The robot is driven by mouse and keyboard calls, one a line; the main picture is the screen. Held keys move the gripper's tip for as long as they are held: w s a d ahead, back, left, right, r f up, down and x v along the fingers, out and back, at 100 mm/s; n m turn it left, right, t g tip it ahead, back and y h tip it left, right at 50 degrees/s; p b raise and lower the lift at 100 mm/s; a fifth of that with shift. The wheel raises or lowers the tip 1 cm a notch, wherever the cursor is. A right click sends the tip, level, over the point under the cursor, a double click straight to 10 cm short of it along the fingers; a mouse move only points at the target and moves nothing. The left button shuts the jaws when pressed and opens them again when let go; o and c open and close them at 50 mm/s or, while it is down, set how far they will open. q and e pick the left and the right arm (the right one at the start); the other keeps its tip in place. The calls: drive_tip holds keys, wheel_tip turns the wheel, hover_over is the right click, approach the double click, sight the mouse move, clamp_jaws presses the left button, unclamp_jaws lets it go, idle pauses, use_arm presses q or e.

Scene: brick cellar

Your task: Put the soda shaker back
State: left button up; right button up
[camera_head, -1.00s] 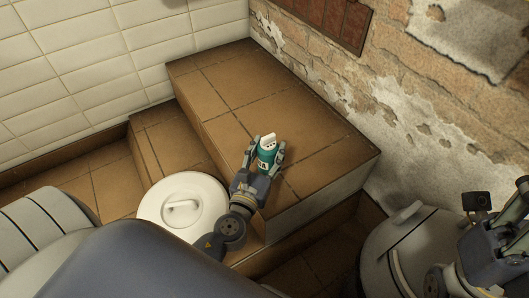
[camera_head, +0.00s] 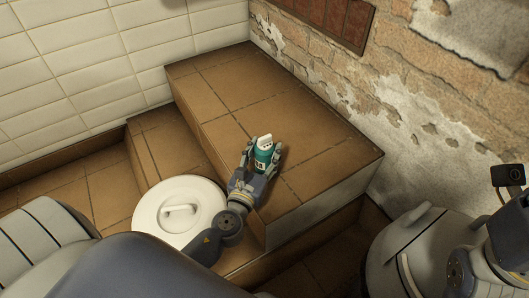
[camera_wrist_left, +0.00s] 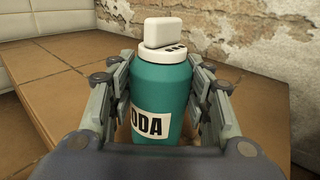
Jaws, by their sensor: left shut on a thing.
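The soda shaker (camera_head: 263,154) is a teal bottle with a white cap, over the brown tiled ledge (camera_head: 225,90). My left gripper (camera_head: 262,157) is shut on it, one finger on each side. In the left wrist view the soda shaker (camera_wrist_left: 161,88) stands upright between the fingers of my left gripper (camera_wrist_left: 160,100), with part of its label reading "DA". Its base is hidden, so I cannot tell whether it touches the ledge. My right arm shows at the right edge of the head view, but its fingers are out of the picture.
A round white lid (camera_head: 178,212) with a handle lies left of my left arm. A white tiled wall (camera_head: 90,70) and a worn brick wall (camera_head: 400,90) border the ledge. The ledge top is otherwise clear.

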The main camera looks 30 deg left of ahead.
use_arm(q)
drive_tip(key=shift+f, duration=0.1)
drive_tip(key=o, duration=0.9)
drive_tip(key=shift+o, duration=0.2)
